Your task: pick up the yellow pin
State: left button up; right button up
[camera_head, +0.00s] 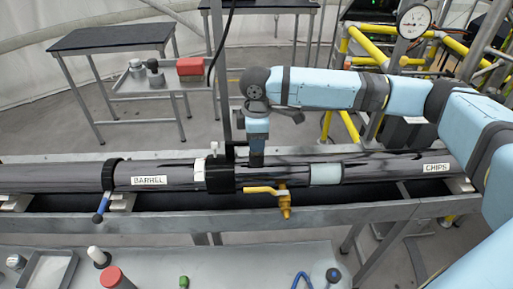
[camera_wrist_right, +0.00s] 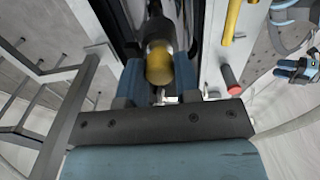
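In the right wrist view, a rounded yellow piece (camera_wrist_right: 158,68) with a darker upper part shows between my right gripper's two blue fingers (camera_wrist_right: 160,85); I take it for the yellow pin. A narrow gap shows between it and the right-hand finger. The fingers stand apart, and I see no clear grip on it. In the head view, my right gripper (camera_head: 257,150) points down at the dark pipe, just right of the black clamp. The pin cannot be made out there. My left gripper is not in view.
The long dark pipe (camera_head: 390,167) lies on a metal frame, with labels "BARREL" and "CHIPS". A yellow valve handle (camera_head: 262,191) sticks out in front of it. A blue-handled lever (camera_head: 101,210) hangs at the left. A grey bench (camera_head: 225,268) with tools stands in front.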

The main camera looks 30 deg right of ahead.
jog(key=c, duration=0.4)
jog(key=shift+r, duration=0.1)
